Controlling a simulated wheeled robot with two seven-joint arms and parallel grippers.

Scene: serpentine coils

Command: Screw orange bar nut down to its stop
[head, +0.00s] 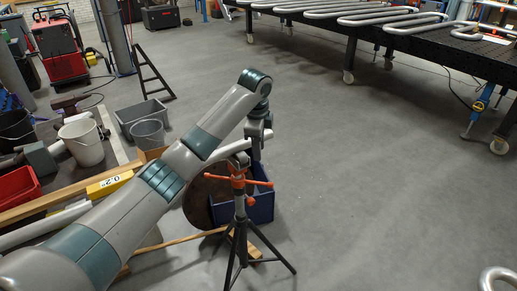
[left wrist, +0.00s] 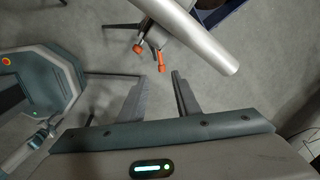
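The orange bar nut (head: 238,181) sits on the upper part of a black tripod stand (head: 240,232), its bar arms sticking out sideways. In the left wrist view an orange end of the bar nut (left wrist: 162,60) shows just beyond my fingertips. My left gripper (head: 257,155) is above and slightly right of the nut in the head view. In the left wrist view the fingers of my left gripper (left wrist: 168,72) are apart, with a narrow gap and nothing between them. They look apart from the bar. The nut's thread is too small to judge. My right gripper is not in view.
A grey pipe (left wrist: 190,32) crosses close to the fingers in the left wrist view. A blue crate (head: 263,204) and a brown disc (head: 196,205) stand behind the tripod. Buckets and timber lie left. The floor to the right (head: 380,190) is clear.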

